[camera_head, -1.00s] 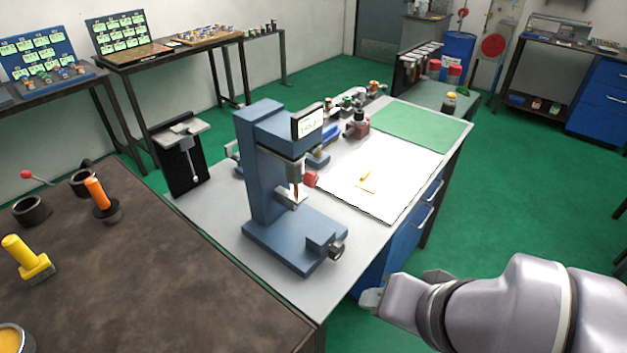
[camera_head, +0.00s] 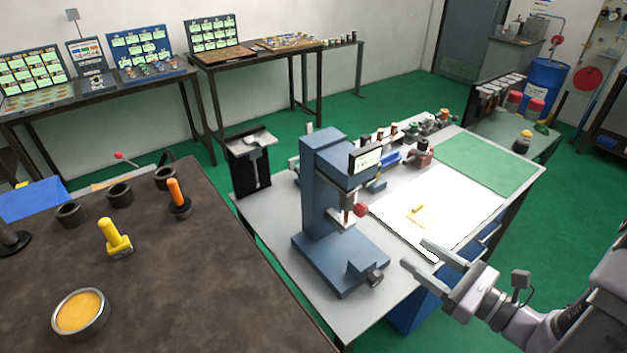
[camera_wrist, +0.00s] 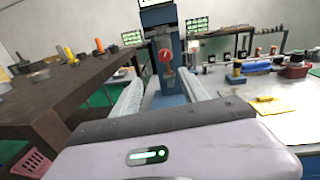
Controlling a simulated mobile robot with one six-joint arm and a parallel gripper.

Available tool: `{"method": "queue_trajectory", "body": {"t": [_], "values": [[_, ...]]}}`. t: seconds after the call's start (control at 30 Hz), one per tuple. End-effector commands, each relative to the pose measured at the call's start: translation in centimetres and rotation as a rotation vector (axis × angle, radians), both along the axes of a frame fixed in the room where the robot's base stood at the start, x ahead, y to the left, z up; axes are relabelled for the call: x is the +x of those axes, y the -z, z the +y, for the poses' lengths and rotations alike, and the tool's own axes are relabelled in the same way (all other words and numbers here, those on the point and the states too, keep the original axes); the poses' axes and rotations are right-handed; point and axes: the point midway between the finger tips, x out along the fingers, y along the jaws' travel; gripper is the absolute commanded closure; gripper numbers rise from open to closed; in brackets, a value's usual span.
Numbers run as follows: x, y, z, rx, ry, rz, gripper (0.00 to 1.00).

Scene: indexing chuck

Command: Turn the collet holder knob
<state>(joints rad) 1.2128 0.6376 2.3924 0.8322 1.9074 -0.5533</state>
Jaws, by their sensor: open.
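A blue bench machine (camera_head: 325,195) with a small screen stands on the grey workbench (camera_head: 265,210). A dark round knob (camera_head: 375,277) sticks out from the small blue block on the front right of its base; I cannot tell for sure that it is the collet holder knob. A red knob (camera_head: 361,210) sits higher, by the spindle, and also shows in the wrist view (camera_wrist: 165,56). My gripper (camera_head: 414,252) is open and empty, to the right of the machine and apart from it. In the wrist view its two fingers point towards the machine, and my gripper body hides the dark knob.
A white sheet (camera_head: 455,215) with a small yellow piece and a green mat (camera_head: 490,165) lie behind my gripper on the bench. Small parts and a red-based device (camera_head: 420,155) stand at the back. A brown table (camera_head: 210,270) with yellow and orange-handled tools is at left.

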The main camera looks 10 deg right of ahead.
Motion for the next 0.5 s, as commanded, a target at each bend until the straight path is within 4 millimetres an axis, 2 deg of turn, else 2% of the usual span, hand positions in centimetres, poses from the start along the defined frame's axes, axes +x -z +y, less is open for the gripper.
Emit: {"method": "queue_trajectory", "body": {"t": [0.07,0.17,0.5], "values": [[0.1,0.3,-1.0,0.029,0.046,-0.005,0.49],[1.5,0.4,-0.4,0.030,0.045,-0.007,0.49],[10.3,0.4,4.0,0.027,0.039,-0.006,0.49]]}}
